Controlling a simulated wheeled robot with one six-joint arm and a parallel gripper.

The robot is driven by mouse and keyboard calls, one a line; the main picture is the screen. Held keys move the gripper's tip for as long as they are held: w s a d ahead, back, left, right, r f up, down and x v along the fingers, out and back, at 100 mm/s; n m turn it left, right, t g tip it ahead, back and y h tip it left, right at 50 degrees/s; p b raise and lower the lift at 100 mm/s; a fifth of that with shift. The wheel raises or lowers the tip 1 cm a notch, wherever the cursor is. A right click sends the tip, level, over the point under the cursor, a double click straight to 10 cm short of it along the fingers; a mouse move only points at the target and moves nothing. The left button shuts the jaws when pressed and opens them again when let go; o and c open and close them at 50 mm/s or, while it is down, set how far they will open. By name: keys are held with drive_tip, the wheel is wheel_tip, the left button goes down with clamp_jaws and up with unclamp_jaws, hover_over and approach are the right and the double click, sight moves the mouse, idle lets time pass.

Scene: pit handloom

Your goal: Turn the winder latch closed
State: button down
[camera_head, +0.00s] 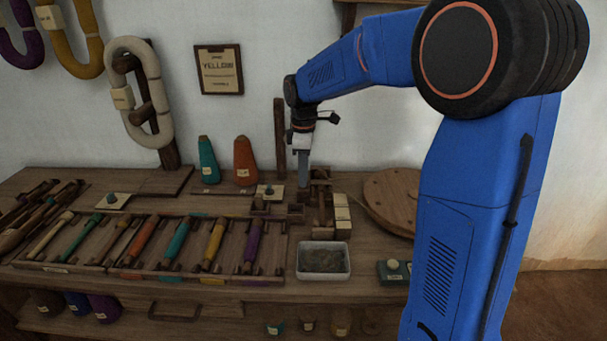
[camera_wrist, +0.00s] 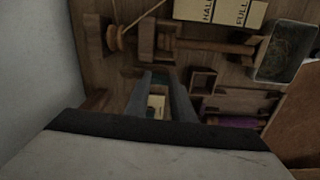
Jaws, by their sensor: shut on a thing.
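My gripper (camera_head: 303,180) points down over the bench at the wooden winder (camera_head: 320,205). In the wrist view its two grey fingers (camera_wrist: 161,78) reach to the edge of the winder's wooden block (camera_wrist: 147,42), and its spindle (camera_wrist: 215,46) runs to the right from there. The fingers are shut on a small part at the winder, which I take to be the latch. The latch is mostly hidden by the fingertips, and its angle cannot be made out.
Cream HALF and FULL labels (camera_wrist: 218,11) lie beside the spindle. A grey tray (camera_head: 324,260) stands in front of the winder, and a round wooden disc (camera_head: 390,198) is at its right. A rack of coloured bobbins (camera_head: 175,240) fills the left. Two cones (camera_head: 245,162) stand behind.

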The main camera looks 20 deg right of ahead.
drive_tip(key=m, duration=0.8)
drive_tip(key=shift+m, duration=0.3)
drive_tip(key=m, duration=0.4)
drive_tip(key=shift+m, duration=2.3)
drive_tip(key=c, duration=1.5)
unclamp_jaws()
